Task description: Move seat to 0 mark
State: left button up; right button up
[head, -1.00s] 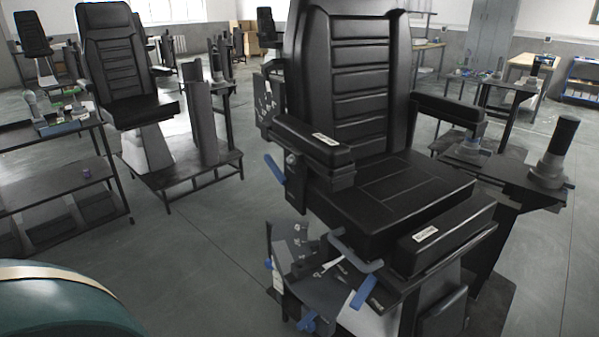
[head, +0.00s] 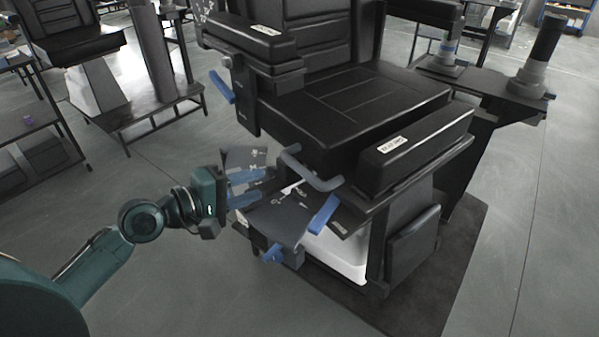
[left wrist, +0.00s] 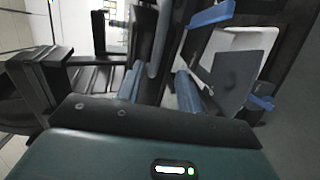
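The black padded seat (head: 350,100) stands in the middle of the head view, above a white base (head: 335,255). Dark panels with white markings (head: 282,216) sit at its lower left side, too small to read a 0 mark. A grey bent bar (head: 312,172), a blue-ended lever (head: 324,213), a blue lever (head: 221,87) and a blue knob (head: 273,253) stick out nearby. My left gripper (head: 258,187) is open and empty, its blue fingers beside the upper marked panel. In the left wrist view the fingers (left wrist: 157,92) are spread apart. My right gripper is not in view.
A side stand with a dark joystick (head: 540,50) is at the right. Another seat (head: 75,45) and a dark shelf table (head: 35,140) stand at the left.

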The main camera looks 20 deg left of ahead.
aim_at(298, 171)
pick_arm(q)
jog(key=x, duration=1.2)
jog(key=shift+w+d, duration=0.2)
jog(key=shift+d, duration=0.05)
jog(key=shift+c, duration=0.5)
grip_shut()
